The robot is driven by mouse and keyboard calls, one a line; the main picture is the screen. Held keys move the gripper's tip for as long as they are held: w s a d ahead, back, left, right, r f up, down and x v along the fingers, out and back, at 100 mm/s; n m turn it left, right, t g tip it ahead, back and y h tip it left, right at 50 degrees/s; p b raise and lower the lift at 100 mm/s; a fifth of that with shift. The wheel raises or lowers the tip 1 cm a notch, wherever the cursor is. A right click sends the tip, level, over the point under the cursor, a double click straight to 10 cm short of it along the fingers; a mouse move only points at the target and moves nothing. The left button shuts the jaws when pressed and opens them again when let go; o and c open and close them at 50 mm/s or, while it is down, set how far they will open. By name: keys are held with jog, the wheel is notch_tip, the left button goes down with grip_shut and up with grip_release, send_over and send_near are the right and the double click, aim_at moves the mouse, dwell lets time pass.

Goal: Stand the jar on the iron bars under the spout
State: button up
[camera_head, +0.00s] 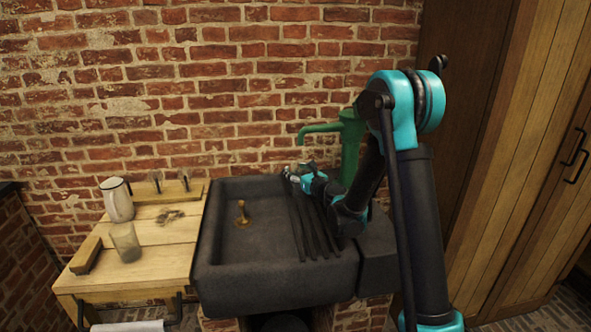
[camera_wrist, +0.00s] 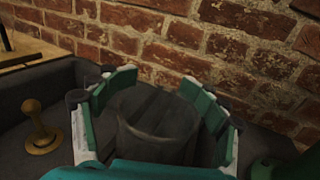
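A clear, smoky glass jar (camera_wrist: 158,128) stands out between the fingers of my gripper (camera_wrist: 160,98) in the wrist view. In the head view my gripper (camera_head: 298,177) is over the dark iron bars (camera_head: 310,230) at the right of the stone sink, below the tip of the green pump's spout (camera_head: 318,127). The jar is very small and mostly hidden there. I cannot tell whether its base touches the bars.
The dark stone sink (camera_head: 208,268) has a brass plug (camera_head: 241,214) in its basin. On the wooden table (camera_head: 165,262) at left stand another glass jar (camera_head: 125,243), a white jug (camera_head: 117,200) and a wooden block (camera_head: 86,256). A brick wall (camera_head: 230,90) closes the back.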

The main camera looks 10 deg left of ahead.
jog(key=shift+r, duration=0.1)
jog(key=shift+s+d, duration=0.15)
jog(key=shift+s, duration=0.05)
jog(key=v, duration=1.1)
jog(key=shift+s+d, duration=0.2)
